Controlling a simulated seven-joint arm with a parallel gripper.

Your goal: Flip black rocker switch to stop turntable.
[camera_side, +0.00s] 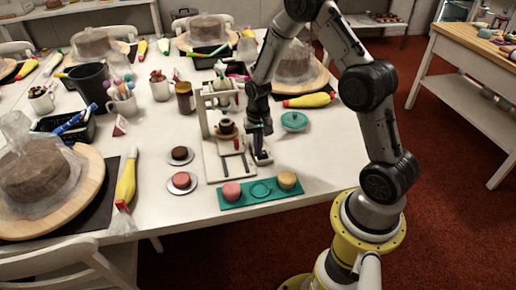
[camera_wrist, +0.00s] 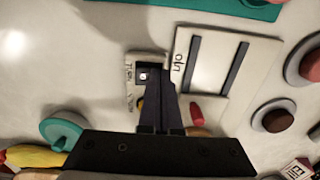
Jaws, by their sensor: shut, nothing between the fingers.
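A white switch plate (camera_wrist: 132,97) with lettering down its side shows in the wrist view. A dark rocker switch (camera_wrist: 143,76) with a small light mark is set in it, partly covered by my fingers. My gripper (camera_wrist: 155,72) is shut and empty, its fingertips over the switch; I cannot tell whether they touch it. In the side view my gripper (camera_side: 262,153) points down at the right edge of a cream stand (camera_side: 205,122). A small brown cake (camera_side: 227,128) sits in this stand; I cannot tell whether it is turning.
A teal tray (camera_side: 238,201) with pink and yellow cakes lies in front of the stand. Two small cakes on round discs (camera_side: 181,181) are at its left, a teal lidded dish (camera_side: 294,121) at its right. A panel with two dark slots (camera_wrist: 215,62) adjoins the switch plate.

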